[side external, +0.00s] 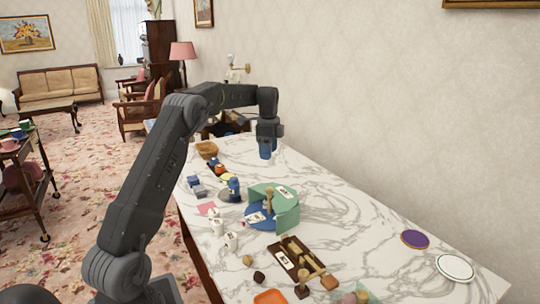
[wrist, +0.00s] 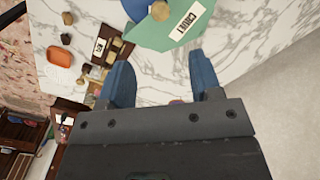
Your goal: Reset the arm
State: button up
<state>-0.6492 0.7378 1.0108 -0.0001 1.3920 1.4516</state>
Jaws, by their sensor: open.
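My gripper (side external: 267,150) hangs from my bent arm over the far part of the marble table and points down. In the wrist view its two blue fingers (wrist: 161,82) are spread apart, with bare marble showing between them. Nothing is held. The green piece also shows in the wrist view (wrist: 160,35) with a white lettered label (wrist: 188,21), beyond the fingertips.
The marble table (side external: 355,225) carries a wooden tray (side external: 300,258), an orange dish (side external: 270,297), a purple disc (side external: 415,240), a white plate (side external: 455,267), a dark blue figure (side external: 234,189) and a wicker basket (side external: 207,149). The wall side of the table is mostly clear.

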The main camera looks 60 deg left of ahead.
jog(key=s+d+r+n+t, duration=0.1)
jog(key=s+d+r, duration=0.25)
jog(key=d, duration=0.35)
jog(key=s+d+r+n+t+y, duration=0.1)
jog(key=s+d+r+n, duration=0.1)
jog(key=d+r, duration=0.35)
jog(key=s+d+r+n+t, duration=0.1)
jog(key=s+d+r, duration=0.15)
jog(key=d, duration=0.65)
jog(key=s+d+f+n+t, duration=0.1)
jog(key=s+d+f+n, duration=0.1)
jog(key=s+d, duration=0.4)
jog(key=s+d+f+n+t+h, duration=0.1)
jog(key=s+d+f+n, duration=0.2)
jog(key=s+d, duration=0.4)
jog(key=s+f, duration=0.1)
jog(key=s, duration=0.5)
jog(key=shift+t, duration=0.3)
